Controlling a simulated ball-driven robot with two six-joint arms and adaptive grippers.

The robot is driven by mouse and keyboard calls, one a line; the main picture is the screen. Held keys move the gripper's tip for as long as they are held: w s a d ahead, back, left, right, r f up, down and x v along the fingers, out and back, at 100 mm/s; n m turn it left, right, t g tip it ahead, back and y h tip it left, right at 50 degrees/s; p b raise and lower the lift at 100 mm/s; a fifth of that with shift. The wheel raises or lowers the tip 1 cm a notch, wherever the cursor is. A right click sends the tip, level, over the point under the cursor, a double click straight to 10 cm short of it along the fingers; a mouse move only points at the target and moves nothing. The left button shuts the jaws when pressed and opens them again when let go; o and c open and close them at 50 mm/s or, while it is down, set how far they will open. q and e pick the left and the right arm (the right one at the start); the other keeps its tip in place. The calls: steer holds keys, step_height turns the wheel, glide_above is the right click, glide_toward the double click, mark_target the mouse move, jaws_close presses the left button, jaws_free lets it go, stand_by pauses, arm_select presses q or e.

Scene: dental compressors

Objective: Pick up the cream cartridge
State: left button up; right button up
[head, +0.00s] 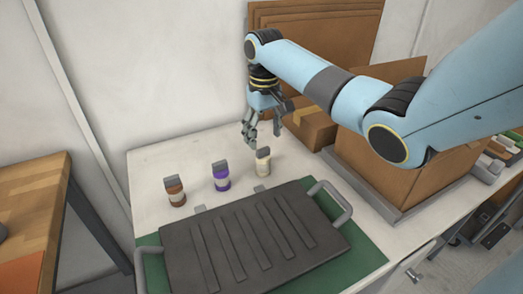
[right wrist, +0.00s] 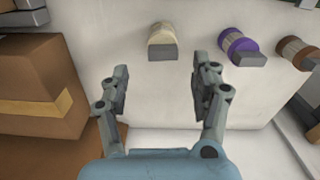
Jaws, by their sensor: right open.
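The cream cartridge (head: 263,162) stands upright on the white bench top behind the dark ribbed tray, with a grey block on its top. In the right wrist view the cream cartridge (right wrist: 161,38) shows beyond the fingertips, roughly between their lines and apart from both. My right gripper (head: 252,138) is open and empty, above and just behind the cartridge in the head view. Its two spread fingers show in the right wrist view (right wrist: 158,88). My left gripper is not in view.
A purple cartridge (head: 220,177) and a brown cartridge (head: 175,191) stand to the left of the cream one. The dark tray (head: 190,262) with handles lies in front on a green mat (head: 368,262). Cardboard boxes (head: 313,131) stand to the right.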

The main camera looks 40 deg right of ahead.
mark_target(263, 149)
steer(key=shift+f, duration=0.4)
steer(key=shift+a+f, duration=0.1)
steer(key=shift+f, duration=0.3)
step_height(263, 149, down, 4)
steer(key=shift+a+f, duration=0.15)
steer(key=shift+f, duration=0.1)
steer(key=shift+s, duration=0.1)
steer(key=shift+c, duration=0.3)
steer(key=c, duration=0.4)
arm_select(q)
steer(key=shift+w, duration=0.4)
arm_select(e)
steer(key=c, duration=0.8)
